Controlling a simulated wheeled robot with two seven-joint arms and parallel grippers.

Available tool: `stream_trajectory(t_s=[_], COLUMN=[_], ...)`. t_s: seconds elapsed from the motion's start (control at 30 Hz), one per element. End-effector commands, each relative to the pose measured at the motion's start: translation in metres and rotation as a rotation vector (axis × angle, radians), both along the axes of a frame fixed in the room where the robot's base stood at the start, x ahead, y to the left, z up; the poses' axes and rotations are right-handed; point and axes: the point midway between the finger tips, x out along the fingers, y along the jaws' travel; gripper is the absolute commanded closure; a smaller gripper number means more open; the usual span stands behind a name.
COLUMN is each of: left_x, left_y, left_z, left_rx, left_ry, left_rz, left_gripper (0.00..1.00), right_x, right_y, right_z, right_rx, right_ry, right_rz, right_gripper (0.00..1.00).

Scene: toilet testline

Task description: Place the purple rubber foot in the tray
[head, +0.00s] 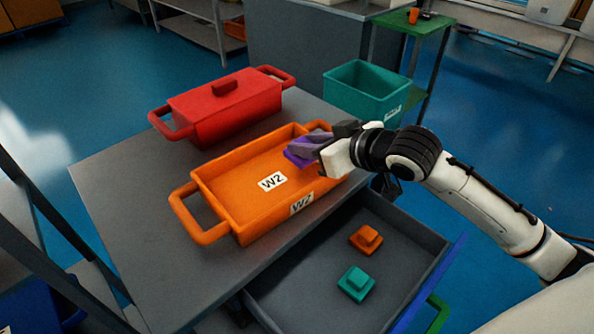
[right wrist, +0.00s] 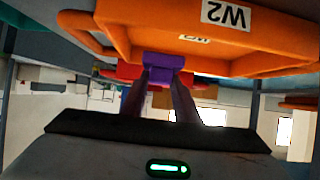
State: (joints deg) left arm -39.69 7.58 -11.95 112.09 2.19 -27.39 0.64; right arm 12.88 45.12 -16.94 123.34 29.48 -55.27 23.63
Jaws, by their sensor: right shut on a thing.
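The purple rubber foot (head: 299,155) is held in my right gripper (head: 325,144), over the right end of the orange tray. In the right wrist view the purple foot (right wrist: 163,65) sits between the two fingers (right wrist: 160,90), with the tray (right wrist: 150,30) close by. The orange tray (head: 225,185) has two handles and W2 labels, stands on the grey table and looks empty. I cannot tell whether the foot touches the tray. My left gripper is not in view.
A red lidded box (head: 228,103) stands behind the tray on the grey table (head: 125,215). An open drawer (head: 310,290) in front holds an orange foot (head: 366,239) and a teal foot (head: 356,283). A teal bin (head: 362,95) stands beyond the table's right edge.

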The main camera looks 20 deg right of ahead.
Motion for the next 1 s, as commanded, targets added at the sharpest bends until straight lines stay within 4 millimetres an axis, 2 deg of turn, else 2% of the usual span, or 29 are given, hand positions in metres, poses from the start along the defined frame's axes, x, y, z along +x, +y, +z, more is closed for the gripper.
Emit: stream_trajectory(t_s=[0.03, 0.27, 0.47, 0.83, 0.87, 0.97, 1.0], left_x=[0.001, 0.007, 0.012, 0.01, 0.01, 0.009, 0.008], left_y=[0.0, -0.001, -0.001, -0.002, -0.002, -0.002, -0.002], left_z=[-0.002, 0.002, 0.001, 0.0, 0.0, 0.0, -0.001], left_rx=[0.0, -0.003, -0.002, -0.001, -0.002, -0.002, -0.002], left_ry=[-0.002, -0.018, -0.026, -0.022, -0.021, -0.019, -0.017], left_rz=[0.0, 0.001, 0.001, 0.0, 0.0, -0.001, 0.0], left_gripper=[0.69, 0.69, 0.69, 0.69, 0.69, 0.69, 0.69], right_x=[0.0, 0.0, 0.0, 0.0, 0.0, 0.0, 0.0], right_y=[0.0, 0.0, 0.0, 0.0, 0.0, 0.0, 0.0], right_z=[-0.01, -0.028, -0.056, -0.059, -0.06, -0.06, -0.06], right_rx=[0.0, 0.0, 0.0, 0.0, 0.0, 0.0, 0.0], right_ry=[0.001, -0.001, 0.0, -0.001, 0.0, -0.001, -0.001], right_rz=[0.0, 0.0, -0.001, -0.001, -0.001, -0.001, -0.001], right_gripper=[0.96, 0.96, 0.96, 0.96, 0.71, 0.54, 0.54])
